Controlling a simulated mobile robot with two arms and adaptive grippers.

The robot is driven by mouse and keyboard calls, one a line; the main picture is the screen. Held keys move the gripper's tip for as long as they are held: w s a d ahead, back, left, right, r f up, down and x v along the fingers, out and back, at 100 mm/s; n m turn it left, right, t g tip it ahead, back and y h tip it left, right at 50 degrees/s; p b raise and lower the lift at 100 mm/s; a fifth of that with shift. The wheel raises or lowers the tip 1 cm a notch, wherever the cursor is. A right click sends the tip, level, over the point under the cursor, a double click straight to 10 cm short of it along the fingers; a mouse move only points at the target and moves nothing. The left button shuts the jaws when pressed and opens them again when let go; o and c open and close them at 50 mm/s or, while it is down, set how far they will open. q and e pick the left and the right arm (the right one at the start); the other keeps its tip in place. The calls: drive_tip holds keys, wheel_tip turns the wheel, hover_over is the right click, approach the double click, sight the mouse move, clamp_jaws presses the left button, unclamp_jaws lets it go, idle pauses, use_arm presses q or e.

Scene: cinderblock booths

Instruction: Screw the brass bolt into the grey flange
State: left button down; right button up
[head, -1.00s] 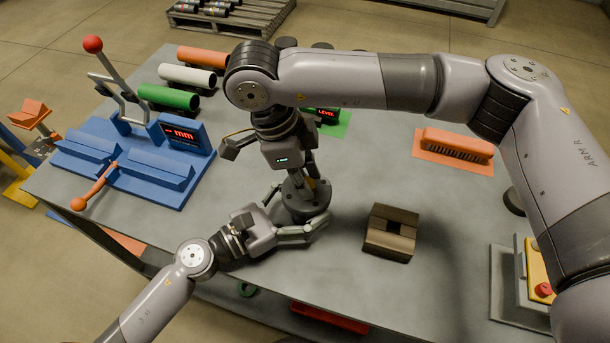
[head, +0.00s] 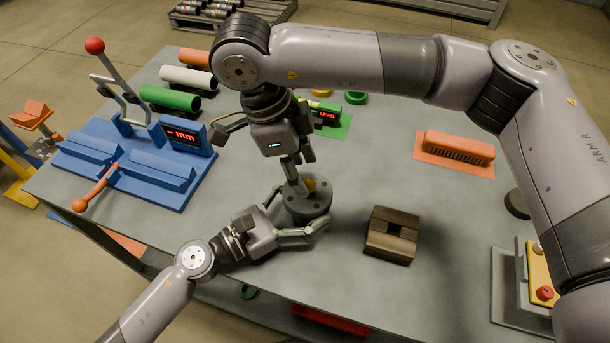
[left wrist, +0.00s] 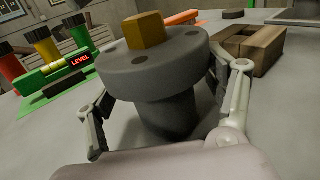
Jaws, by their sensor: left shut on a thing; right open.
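The brass bolt (head: 311,184) sits upright in the middle of the grey flange (head: 317,207). Its square head (left wrist: 146,30) stands above the disc in the left wrist view; its shank is not visible. My left gripper (head: 297,217) is shut around the flange from the left, one finger on each side. My right gripper (head: 298,184) is open, pointing down just above and beside the bolt head, partly hiding it. The left wrist view shows no right finger touching the head.
A dark brown slotted block (head: 391,234) stands right of the flange. A blue measuring fixture (head: 140,160) is at the left, a green level stand (head: 335,122) behind. An orange brush-like piece (head: 455,147) and a red-button box (head: 540,275) are at the right. The table between is clear.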

drive_tip(key=v, duration=0.8)
drive_tip(key=shift+a+r, duration=0.1)
drive_tip(key=shift+r, duration=0.05)
use_arm(q)
unclamp_jaws()
drive_tip(key=v, duration=1.2)
